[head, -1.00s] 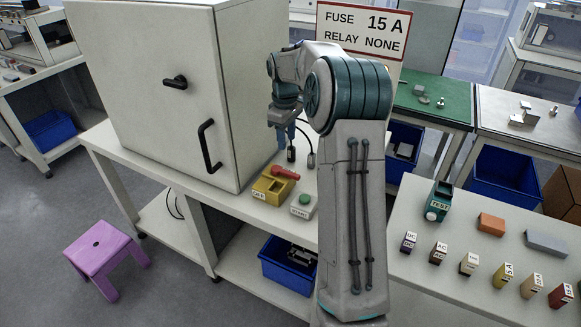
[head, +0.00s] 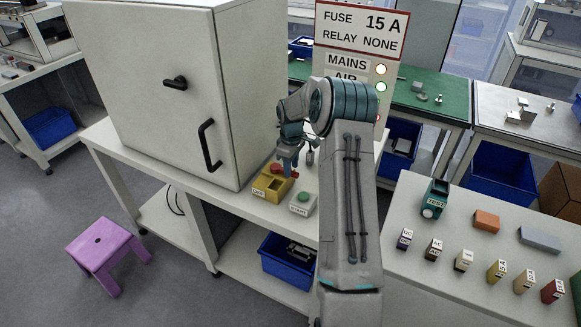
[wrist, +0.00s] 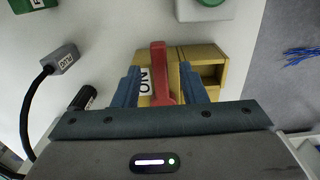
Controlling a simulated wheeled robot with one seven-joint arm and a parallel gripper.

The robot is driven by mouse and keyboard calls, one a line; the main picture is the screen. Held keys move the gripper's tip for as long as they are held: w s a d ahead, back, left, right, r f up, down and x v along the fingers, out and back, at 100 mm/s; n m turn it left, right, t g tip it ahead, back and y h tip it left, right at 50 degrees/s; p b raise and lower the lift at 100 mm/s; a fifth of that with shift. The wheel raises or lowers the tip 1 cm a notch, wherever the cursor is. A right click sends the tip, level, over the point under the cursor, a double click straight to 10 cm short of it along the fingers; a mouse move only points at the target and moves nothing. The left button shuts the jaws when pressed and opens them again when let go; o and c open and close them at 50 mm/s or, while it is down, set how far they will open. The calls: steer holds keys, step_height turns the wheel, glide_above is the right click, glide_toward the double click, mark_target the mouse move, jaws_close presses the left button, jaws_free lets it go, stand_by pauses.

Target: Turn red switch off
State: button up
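The red switch lever (head: 276,168) sits on a yellow box (head: 266,190) on the white bench; the box's front label reads OFF. In the head view my gripper (head: 289,164) is at the lever and partly hides it. In the wrist view the red lever (wrist: 160,75) shows between the two blue fingers of my gripper (wrist: 159,70), with a gap on each side. The fingers are apart. An ON label (wrist: 145,80) shows beside the lever, near the left finger.
A green button box (head: 303,202) stands right of the switch. The large white cabinet (head: 150,90) rises just left. A cable with a grey plug (wrist: 65,60) lies close by. A sign panel (head: 358,30) with lit lamps stands behind.

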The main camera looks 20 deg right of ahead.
steer(key=shift+f, duration=0.75)
steer(key=shift+a, duration=0.1)
jaws_close()
